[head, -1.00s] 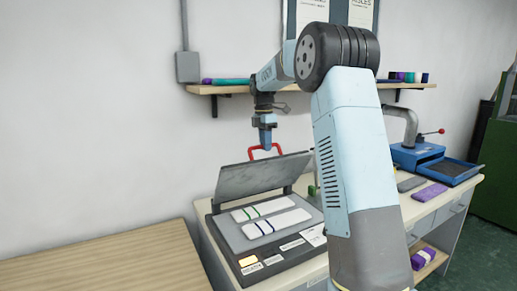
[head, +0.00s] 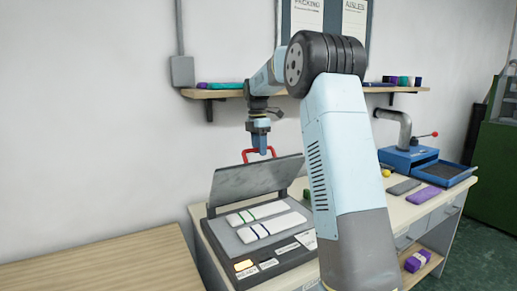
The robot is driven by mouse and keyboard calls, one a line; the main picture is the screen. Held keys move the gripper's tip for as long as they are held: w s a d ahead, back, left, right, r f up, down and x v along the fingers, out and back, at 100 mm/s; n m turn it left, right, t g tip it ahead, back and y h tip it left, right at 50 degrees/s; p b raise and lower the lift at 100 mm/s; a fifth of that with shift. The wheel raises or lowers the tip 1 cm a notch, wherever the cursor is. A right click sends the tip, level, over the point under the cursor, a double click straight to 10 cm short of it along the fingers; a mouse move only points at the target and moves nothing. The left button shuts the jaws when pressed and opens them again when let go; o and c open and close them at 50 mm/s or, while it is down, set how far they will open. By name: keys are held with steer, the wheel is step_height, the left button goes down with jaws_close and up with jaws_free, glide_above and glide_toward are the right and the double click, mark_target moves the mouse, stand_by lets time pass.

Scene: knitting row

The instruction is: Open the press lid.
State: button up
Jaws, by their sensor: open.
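The press (head: 222,232) stands on the bench with its grey lid (head: 252,181) raised and tilted up along the back side. A red handle (head: 246,153) sticks up from the lid's top edge. Two white folded knit pieces, one with green bands (head: 254,211) and one with blue bands (head: 272,224), lie on the press bed. My gripper (head: 260,151) points down at the red handle, with its jaws open. The fingers are small and overlap the handle, so I cannot tell whether they touch it.
A lit yellow button (head: 243,265) sits at the press's front corner. A blue machine (head: 405,158) and a purple folded piece (head: 425,195) are on the bench at right. A wall shelf (head: 215,94) runs behind my arm. A wooden table (head: 110,262) at left is bare.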

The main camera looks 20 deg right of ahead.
steer(key=shift+r, duration=0.1)
step_height(320, 180, up, 13)
steer(key=w, duration=0.1)
steer(key=shift+w+r, duration=0.2)
steer(key=shift+a, duration=0.1)
steer(key=shift+c, duration=0.3)
